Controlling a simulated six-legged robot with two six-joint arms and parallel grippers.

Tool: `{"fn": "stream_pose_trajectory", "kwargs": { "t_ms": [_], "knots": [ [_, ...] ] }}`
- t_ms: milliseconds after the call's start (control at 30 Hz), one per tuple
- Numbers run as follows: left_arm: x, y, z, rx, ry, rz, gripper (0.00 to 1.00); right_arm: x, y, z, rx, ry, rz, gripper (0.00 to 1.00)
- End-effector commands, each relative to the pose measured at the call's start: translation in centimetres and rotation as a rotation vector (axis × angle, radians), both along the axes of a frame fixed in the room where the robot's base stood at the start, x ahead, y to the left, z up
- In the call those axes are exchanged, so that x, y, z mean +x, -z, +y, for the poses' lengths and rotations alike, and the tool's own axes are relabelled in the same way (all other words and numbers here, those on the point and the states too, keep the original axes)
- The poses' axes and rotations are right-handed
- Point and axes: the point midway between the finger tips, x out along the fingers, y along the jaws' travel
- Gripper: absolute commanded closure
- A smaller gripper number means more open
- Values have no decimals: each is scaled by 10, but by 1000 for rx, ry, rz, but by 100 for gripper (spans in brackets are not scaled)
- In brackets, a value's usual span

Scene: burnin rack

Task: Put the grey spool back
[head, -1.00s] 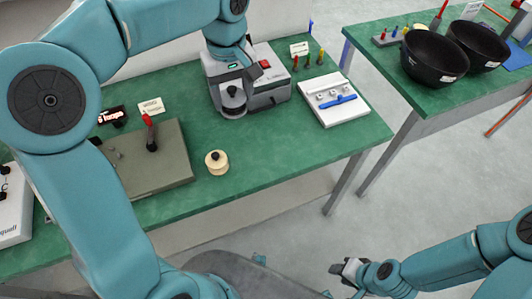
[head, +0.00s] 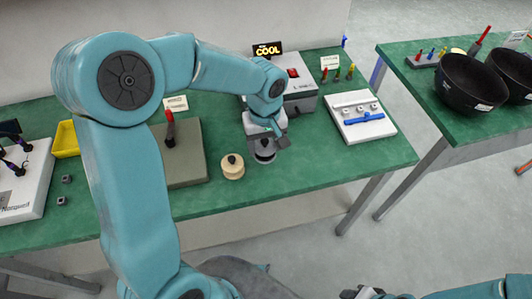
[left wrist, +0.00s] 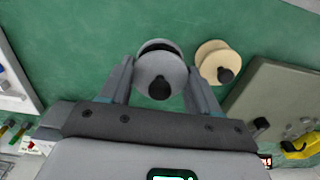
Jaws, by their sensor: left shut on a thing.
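The grey spool (head: 264,152) has a dark knob and sits between the fingers of my left gripper (head: 263,139). The left wrist view shows the spool (left wrist: 160,74) with a finger on each side. The gripper is shut on it, over the front part of the green table, and I cannot tell whether the spool touches the table. A cream spool (head: 232,167) with a dark knob stands just left of it; it also shows in the left wrist view (left wrist: 217,62). My right gripper (head: 368,293) is only partly in view at the bottom edge.
A grey machine (head: 304,93) with a red switch stands behind, near a lit "COOL" display (head: 268,48). A grey-green block (head: 187,168) with a red-handled lever lies left. A white plate (head: 346,130) with a blue bar lies right. Green table (head: 320,163) is bare between.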

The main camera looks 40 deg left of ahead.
Motion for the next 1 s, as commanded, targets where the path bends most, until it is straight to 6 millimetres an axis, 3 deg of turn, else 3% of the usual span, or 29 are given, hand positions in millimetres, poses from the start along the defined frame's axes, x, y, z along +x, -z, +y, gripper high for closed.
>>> {"fn": "stream_pose_trajectory", "kwargs": {
  "t_ms": [300,700,733,800,1000],
  "knots": [
    [1,43,-2,0,2,3,73,0,2,0,0,0,0,61],
    [2,49,-2,0,2,0,73,0,7,0,0,0,0,61],
    [2,48,-2,0,2,0,35,0,7,0,0,0,0,61],
    [2,47,-2,0,2,0,13,0,6,0,0,0,0,61],
    [1,47,-2,0,2,0,13,0,6,0,0,0,0,61]
  ]
}}
